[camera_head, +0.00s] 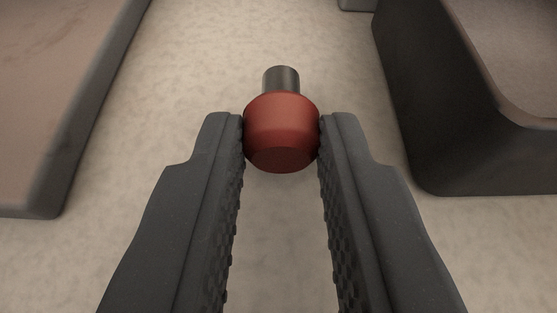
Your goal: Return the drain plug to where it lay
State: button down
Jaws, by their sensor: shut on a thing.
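The drain plug (281,134) has a rounded red body with a short dark grey cylindrical stub pointing away from me. My gripper (281,140) is shut on the red body, with one dark finger touching each side near the fingertips. The stub sticks out beyond the fingertips. Pale mottled ground shows behind and below the plug. I cannot tell whether the plug touches it or is held above it.
A brownish slab-like block (50,90) with a dark side stands at the left. A dark tray-like thing (440,150) with a raised rim stands at the right. Part of a grey object (357,4) shows at the top edge. Pale floor (210,50) between them is clear.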

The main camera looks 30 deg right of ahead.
jog(key=shift+f+b, duration=0.35)
jog(key=shift+f, duration=0.2)
dwell(0.4)
jog(key=c, duration=1.2)
grip_release()
